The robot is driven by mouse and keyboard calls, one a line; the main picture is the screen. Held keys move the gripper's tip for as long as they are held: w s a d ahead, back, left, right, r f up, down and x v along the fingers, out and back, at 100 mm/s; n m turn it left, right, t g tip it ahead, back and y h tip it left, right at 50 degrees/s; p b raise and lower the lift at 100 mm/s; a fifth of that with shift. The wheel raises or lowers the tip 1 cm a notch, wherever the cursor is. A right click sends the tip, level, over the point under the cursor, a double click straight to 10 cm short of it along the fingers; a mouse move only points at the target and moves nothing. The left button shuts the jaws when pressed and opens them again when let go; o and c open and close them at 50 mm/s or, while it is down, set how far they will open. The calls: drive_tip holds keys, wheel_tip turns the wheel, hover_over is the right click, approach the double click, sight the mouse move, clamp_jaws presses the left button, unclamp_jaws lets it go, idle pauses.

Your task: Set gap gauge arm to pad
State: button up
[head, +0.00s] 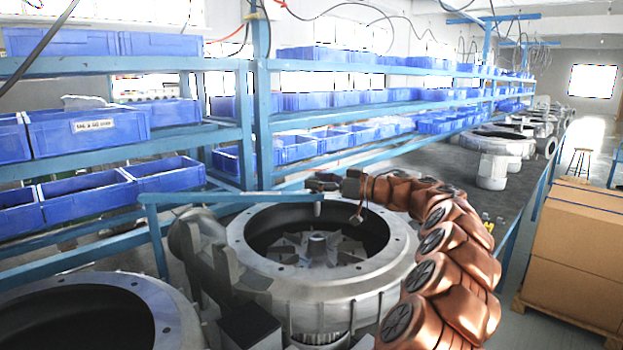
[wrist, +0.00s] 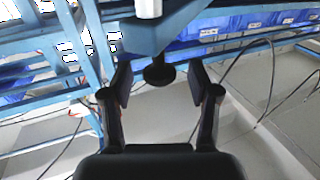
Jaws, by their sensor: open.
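The gap gauge arm (head: 235,198) is a blue bar on a blue post, reaching right over the open blower housing (head: 320,290). A short pale pin (head: 318,209) hangs from its right end. My gripper (head: 322,183) is at that end. In the wrist view, the blue arm end (wrist: 165,38) fills the top middle, with a grey cylinder (wrist: 148,8) on it. A dark round knob (wrist: 158,74) on the arm sits between the open fingers of my gripper (wrist: 160,86), with gaps on both sides. I cannot pick out the pad for certain.
A dark block (head: 249,328) sits at the housing's front left. Another round housing (head: 90,310) stands at lower left. Blue racks with blue bins (head: 90,125) line the back. Cardboard boxes (head: 575,250) stand at right, beside the clear floor.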

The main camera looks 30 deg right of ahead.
drive_tip(key=shift+w+a, duration=0.25)
drive_tip(key=shift+w, duration=0.15)
drive_tip(key=shift+c, duration=0.2)
clamp_jaws()
idle(0.3)
drive_tip(key=shift+a+r, duration=0.15)
drive_tip(key=shift+a, duration=0.2)
drive_tip(key=shift+s+d, duration=0.1)
drive_tip(key=shift+d, duration=0.1)
